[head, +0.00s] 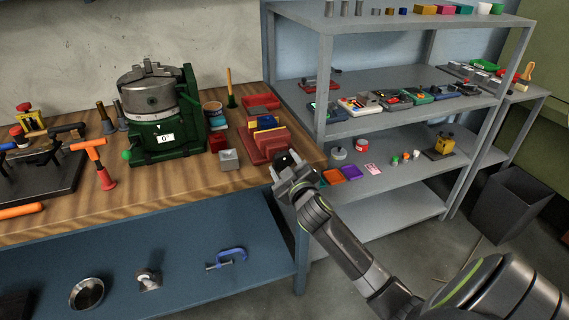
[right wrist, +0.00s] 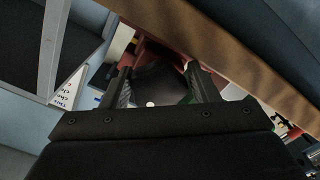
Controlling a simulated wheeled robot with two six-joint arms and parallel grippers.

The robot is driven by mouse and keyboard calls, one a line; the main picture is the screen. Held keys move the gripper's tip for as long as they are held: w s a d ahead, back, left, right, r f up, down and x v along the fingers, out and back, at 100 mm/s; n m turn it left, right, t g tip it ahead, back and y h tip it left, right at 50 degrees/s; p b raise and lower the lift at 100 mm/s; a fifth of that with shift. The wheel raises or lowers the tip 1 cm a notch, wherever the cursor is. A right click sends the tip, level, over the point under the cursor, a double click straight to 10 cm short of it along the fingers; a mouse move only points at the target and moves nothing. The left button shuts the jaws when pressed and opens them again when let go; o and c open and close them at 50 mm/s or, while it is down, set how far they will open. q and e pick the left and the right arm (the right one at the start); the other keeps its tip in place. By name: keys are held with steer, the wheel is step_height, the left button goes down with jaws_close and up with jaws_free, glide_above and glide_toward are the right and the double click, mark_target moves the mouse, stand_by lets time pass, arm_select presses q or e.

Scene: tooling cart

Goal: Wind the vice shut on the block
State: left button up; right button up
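A red vice (head: 258,150) stands at the right end of the wooden bench. A blue block-like piece (head: 266,122) with a yellow edge shows at its upper part; whether the jaws touch it is too small to tell. My right gripper (head: 287,163) is at the vice's near end, by the bench edge. In the right wrist view my right gripper (right wrist: 160,88) has its fingers wide apart on either side of a dark part (right wrist: 158,85) with a pale dot, in front of the red vice body (right wrist: 160,52). A gap shows beside the right finger. My left gripper is out of view.
A grey metal block (head: 229,160) and a small red block (head: 217,142) lie left of the vice. A green rotary table (head: 166,135) stands further left. Grey shelving (head: 345,125) with several small parts stands close on the right.

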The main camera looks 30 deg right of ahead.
steer(key=shift+o, duration=1.3)
steer(key=shift+s+r, duration=0.1)
steer(key=shift+r, duration=0.05)
steer(key=shift+r, duration=0.1)
steer(key=shift+a, duration=0.1)
steer(key=b+v, duration=0.1)
steer(key=v, duration=1.6)
steer(key=shift+s, duration=0.15)
